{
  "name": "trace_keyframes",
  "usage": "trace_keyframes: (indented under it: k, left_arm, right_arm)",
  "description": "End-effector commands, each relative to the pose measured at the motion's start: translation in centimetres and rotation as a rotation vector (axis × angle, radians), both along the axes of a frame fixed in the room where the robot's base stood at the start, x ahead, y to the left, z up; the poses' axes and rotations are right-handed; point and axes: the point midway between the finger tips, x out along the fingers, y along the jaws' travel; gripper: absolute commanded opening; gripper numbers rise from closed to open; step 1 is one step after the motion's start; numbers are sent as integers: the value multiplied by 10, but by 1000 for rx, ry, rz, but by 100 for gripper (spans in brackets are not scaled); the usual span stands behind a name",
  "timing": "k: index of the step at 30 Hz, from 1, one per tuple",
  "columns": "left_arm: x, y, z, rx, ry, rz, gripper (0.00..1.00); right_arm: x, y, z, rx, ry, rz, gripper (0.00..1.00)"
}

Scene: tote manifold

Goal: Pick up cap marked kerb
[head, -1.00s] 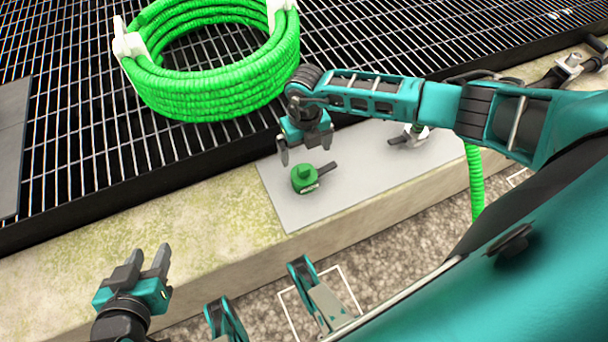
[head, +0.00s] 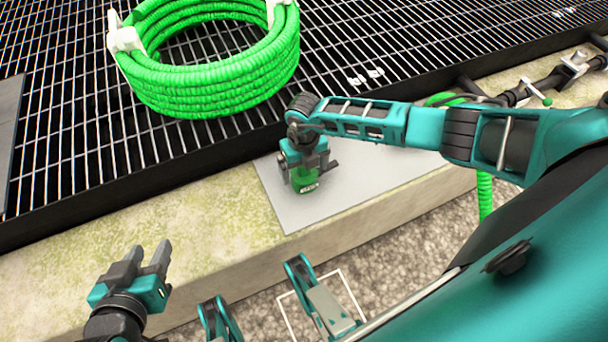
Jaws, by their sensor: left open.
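A green cap (head: 305,182) with a small pale label stands on the grey plate (head: 345,203); the lettering is too small to read for certain. My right gripper (head: 304,172) points down over the cap, with its fingers around the cap's upper part. The gripper hides the cap's top, and I cannot tell whether the fingers touch it. My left gripper (head: 149,256) is open and empty at the lower left, well away from the cap.
The plate lies on a pale concrete kerb (head: 200,215) beside a black metal grating (head: 90,140). A coiled green hose (head: 215,90) lies on the grating behind the cap. My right arm crosses above the plate's right part. The kerb's left stretch is clear.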

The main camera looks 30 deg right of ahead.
Motion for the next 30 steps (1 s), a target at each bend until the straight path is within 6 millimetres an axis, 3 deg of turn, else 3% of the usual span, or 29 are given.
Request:
trace_keyframes:
  k: [2, 19, 30]
  left_arm:
    - [0, 0, 0, 0, -1, 0, 43]
    - [-2, 1, -3, 2, 7, 2, 43]
    - [-5, 2, -1, 2, 13, 4, 43]
  right_arm:
    - [0, 0, 0, 0, 0, 0, 88]
    - [0, 0, 0, 0, -1, 0, 33]
    - [1, 0, 8, 0, -3, 0, 33]
